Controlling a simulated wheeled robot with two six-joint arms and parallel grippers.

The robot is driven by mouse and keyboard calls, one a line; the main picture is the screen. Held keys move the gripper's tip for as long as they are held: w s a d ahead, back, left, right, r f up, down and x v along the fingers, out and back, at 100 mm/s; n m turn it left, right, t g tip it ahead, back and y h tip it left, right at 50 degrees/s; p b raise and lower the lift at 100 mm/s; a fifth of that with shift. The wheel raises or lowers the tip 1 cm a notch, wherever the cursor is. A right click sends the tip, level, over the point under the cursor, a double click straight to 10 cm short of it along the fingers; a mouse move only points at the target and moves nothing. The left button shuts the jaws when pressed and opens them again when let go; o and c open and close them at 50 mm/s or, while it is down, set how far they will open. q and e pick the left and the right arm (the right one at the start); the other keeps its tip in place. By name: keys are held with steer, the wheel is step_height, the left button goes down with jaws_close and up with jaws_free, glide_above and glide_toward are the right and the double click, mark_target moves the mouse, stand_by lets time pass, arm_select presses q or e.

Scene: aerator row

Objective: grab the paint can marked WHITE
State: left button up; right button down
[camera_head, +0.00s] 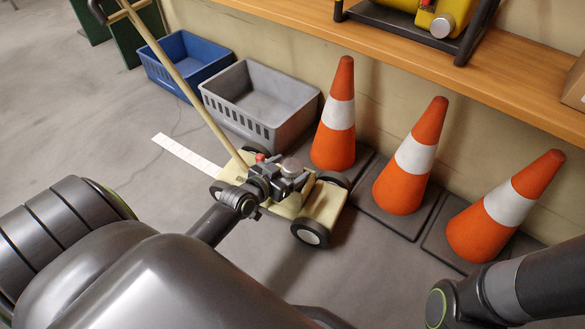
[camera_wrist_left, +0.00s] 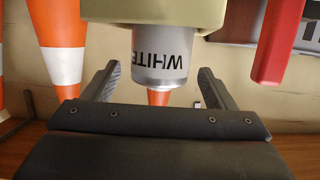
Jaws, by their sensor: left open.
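The paint can marked WHITE (camera_wrist_left: 160,58) is grey-white and shows upside down in the left wrist view, with its dark lettering readable. In the head view its grey top (camera_head: 292,166) sits on the cream wheeled line marker (camera_head: 323,203). My left gripper (camera_head: 283,183) is open at the can. In the left wrist view the two fingers (camera_wrist_left: 155,76) stand either side of the can, with gaps on both sides. The gripper hides part of the can in the head view. My right gripper is out of view; only its arm shows at lower right.
Several traffic cones stand around the marker's right side, including a close one (camera_head: 336,125). A grey crate (camera_head: 240,118) and a blue crate (camera_head: 187,80) stand behind it. The marker's pole handle (camera_head: 180,75) rises to the left. A wooden shelf (camera_head: 400,55) runs along the wall.

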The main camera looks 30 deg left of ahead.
mark_target(297, 163)
arm_select(q)
steer(key=shift+b+x, duration=0.75)
steer(key=shift+x, duration=1.15)
steer(key=shift+r, duration=0.15)
jaws_close()
